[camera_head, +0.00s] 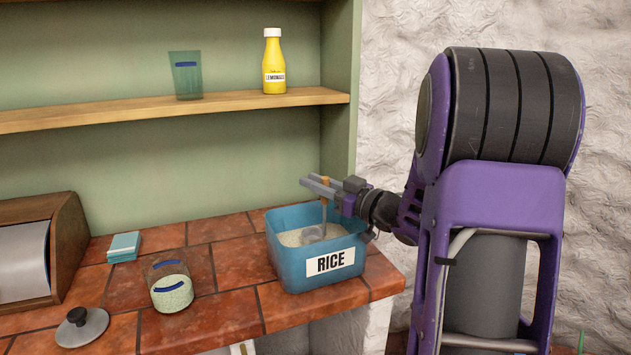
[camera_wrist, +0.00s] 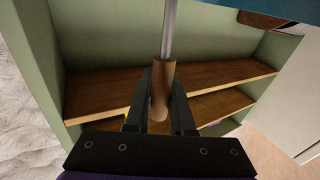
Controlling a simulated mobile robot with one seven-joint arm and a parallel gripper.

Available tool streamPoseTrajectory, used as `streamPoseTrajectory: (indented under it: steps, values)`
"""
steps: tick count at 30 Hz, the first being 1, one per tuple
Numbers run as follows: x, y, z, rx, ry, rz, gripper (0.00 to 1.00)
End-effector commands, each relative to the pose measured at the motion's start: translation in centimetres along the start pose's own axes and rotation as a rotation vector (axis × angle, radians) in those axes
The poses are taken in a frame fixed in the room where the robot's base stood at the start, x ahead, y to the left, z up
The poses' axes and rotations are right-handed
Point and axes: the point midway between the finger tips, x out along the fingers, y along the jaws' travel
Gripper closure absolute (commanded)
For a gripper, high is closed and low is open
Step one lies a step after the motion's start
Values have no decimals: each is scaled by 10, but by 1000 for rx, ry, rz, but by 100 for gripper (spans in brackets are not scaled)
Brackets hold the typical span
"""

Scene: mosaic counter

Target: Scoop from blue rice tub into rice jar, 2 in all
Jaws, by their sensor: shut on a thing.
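The blue rice tub (camera_head: 286,270), labelled RICE, stands on the tiled counter near its right end, with white rice (camera_head: 290,237) inside. My gripper (camera_head: 322,188) is above the tub, shut on the wooden handle of the scoop (camera_head: 324,199). The scoop hangs down into the tub, and its grey bowl (camera_head: 313,234) is at the rice; how deep it sits I cannot tell. In the wrist view the brown handle (camera_wrist: 161,92) is between the fingers. The glass rice jar (camera_head: 171,284) stands open to the left of the tub, holding pale rice with blue marks on its side.
A grey lid with a black knob (camera_head: 82,326) lies at the front left. A wooden bread box (camera_head: 38,250) and a stack of teal tiles or coasters (camera_head: 124,246) are at left. A shelf (camera_head: 150,112) above holds a tinted glass (camera_head: 186,76) and a yellow lemonade bottle (camera_head: 273,62).

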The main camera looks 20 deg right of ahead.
Motion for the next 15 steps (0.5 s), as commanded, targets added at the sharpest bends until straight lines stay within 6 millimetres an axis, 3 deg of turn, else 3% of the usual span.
streamPoseTrajectory:
  steps: [1, 15]
  values:
    - [-4, -6, 43, 64, -63, 4, 100]
    - [-2, -5, 7, 62, -62, 2, 100]
